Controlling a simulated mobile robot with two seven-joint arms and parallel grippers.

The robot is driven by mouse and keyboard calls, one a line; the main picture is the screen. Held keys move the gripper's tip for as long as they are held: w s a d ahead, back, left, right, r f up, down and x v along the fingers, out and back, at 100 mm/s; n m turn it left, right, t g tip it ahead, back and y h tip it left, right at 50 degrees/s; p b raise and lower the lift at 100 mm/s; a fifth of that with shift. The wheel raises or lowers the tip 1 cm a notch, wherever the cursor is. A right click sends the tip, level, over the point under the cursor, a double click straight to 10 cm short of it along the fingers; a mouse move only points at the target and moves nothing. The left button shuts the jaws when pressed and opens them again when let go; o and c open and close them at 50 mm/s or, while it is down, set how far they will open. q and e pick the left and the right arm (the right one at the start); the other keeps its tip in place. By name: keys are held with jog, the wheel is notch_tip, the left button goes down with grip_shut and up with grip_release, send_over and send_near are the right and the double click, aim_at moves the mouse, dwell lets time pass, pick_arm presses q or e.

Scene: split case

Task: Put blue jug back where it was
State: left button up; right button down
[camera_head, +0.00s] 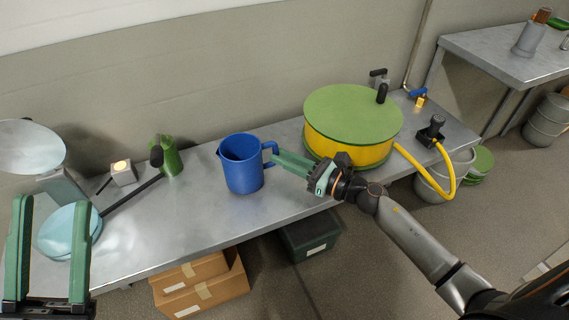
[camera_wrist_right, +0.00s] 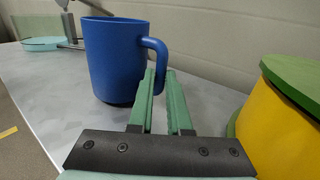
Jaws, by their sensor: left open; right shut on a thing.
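The blue jug (camera_head: 243,167) is upright at the middle of the metal table, its handle toward the right. It also shows in the right wrist view (camera_wrist_right: 112,55). My right gripper (camera_head: 276,160) reaches in from the right, and its green fingers (camera_wrist_right: 160,75) are shut on the jug's handle. The jug's base is at or very near the table top; I cannot tell whether it touches. My left gripper (camera_head: 48,203) is open and empty at the lower left, in front of the light blue pan.
A yellow drum with a green lid (camera_head: 352,113) stands right of the jug, close to my right gripper. Table top (camera_head: 185,225) left of the jug is clear.

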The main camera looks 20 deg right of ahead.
jog(key=shift+f, duration=0.3)
jog(key=shift+f, duration=0.15)
jog(key=c, duration=0.9)
grip_release()
jog(key=shift+o, duration=0.2)
